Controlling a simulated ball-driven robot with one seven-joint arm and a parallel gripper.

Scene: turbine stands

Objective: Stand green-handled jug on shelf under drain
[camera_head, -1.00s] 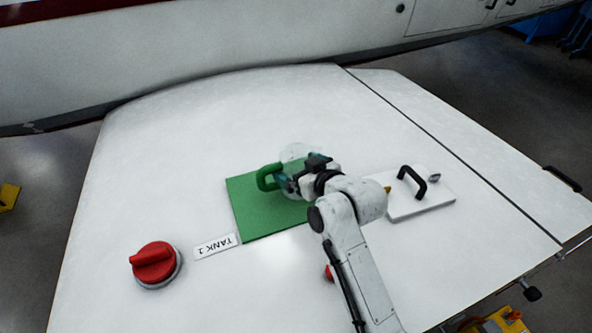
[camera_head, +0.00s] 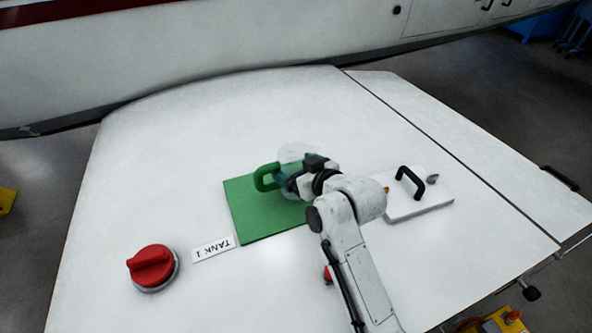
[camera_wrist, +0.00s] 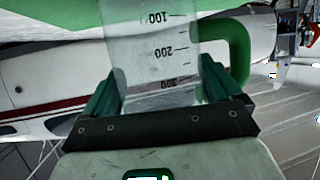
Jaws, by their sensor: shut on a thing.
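The jug (camera_head: 298,153) has a clear body and a green handle (camera_head: 265,177), which points left. It is over the green mat (camera_head: 262,217); I cannot tell whether its base touches the mat. My gripper (camera_head: 284,182) is shut on the jug's body from the near side. My gripper and arm hide part of the jug in the head view. I cannot clearly identify the drain or shelf.
A white plate (camera_head: 428,199) with a black handle (camera_head: 411,181) and a small brass part (camera_head: 387,190) lies to the right. The far white surface (camera_head: 220,120) is clear.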

